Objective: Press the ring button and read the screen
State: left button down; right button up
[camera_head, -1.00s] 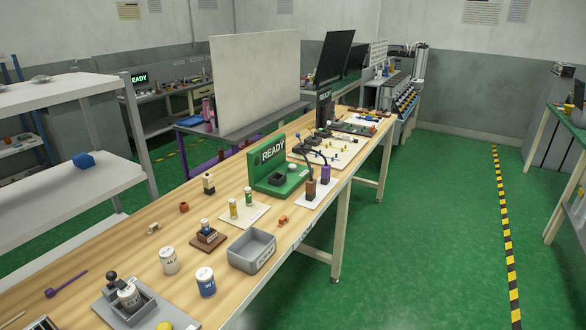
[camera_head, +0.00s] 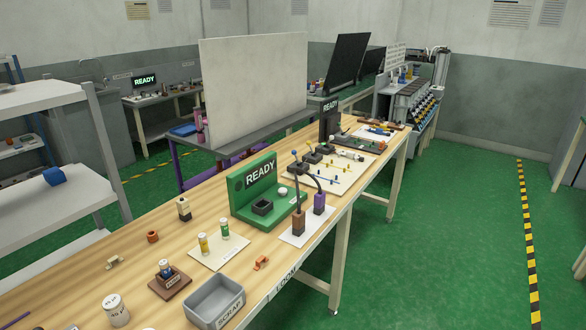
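A green L-shaped station (camera_head: 258,190) stands on the wooden bench, with a dark panel reading "READY" (camera_head: 261,174) on its upright wall. On its base are a dark square socket (camera_head: 262,207) and a round white knob (camera_head: 282,191), which may be the button; I cannot tell if it is ringed. A second, black screen (camera_head: 330,118) farther along the bench also reads "READY". Neither of my grippers is in view.
A grey bin marked SCRAP (camera_head: 215,301) sits at the bench's near edge. A white pad (camera_head: 307,227) with brown and purple blocks and curved stalks lies beside the green station. Green floor (camera_head: 440,240) is clear to the right of the bench.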

aim_at(283, 192)
jog(key=i+l+u, duration=0.15)
jog(key=i+l, duration=1.1)
jog(key=l, duration=0.1)
